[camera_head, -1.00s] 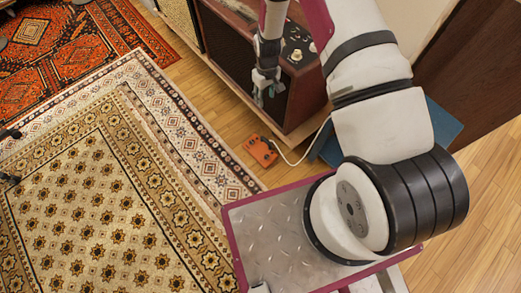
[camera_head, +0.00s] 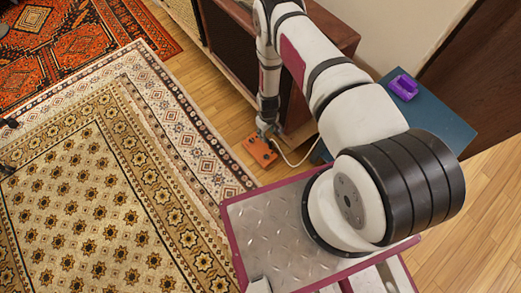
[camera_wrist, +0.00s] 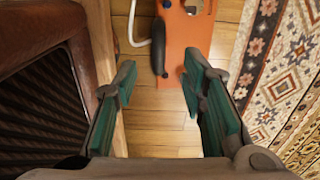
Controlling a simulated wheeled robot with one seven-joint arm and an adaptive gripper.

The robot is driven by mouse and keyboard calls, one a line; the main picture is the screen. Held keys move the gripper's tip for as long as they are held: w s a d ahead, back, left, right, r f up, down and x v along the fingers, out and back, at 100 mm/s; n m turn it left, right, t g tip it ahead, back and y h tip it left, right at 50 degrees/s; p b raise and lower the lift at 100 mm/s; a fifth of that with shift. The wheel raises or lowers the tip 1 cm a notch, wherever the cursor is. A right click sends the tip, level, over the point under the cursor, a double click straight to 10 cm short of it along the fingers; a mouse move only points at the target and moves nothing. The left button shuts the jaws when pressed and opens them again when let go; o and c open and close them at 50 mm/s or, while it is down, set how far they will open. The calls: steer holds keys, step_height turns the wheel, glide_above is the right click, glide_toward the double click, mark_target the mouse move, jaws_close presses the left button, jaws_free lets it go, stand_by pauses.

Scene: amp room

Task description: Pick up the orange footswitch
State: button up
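The orange footswitch (camera_head: 259,150) lies on the wood floor between the rug and the wooden cabinet, with a white cable running from it. In the wrist view the orange footswitch (camera_wrist: 182,52) is at the top middle, partly cut off by the frame edge, with a dark part on its left side. My gripper (camera_head: 264,130) is low, just at the far edge of the footswitch in the head view. In the wrist view my gripper (camera_wrist: 160,85) is open, its green-padded fingers spread with bare floor between them. Contact with the footswitch cannot be told.
A wooden cabinet (camera_wrist: 48,20) stands close beside the left finger. A patterned rug (camera_wrist: 285,60) lies to the right. A blue surface (camera_head: 438,112) with a purple object (camera_head: 404,87) is at the right of the head view.

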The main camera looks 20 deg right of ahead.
mark_target(260, 148)
step_height(260, 148, down, 8)
steer(key=b, duration=0.3)
steer(key=shift+w+f+b, duration=0.1)
steer(key=shift+f+b, duration=0.05)
steer(key=shift+b, duration=0.15)
jaws_close()
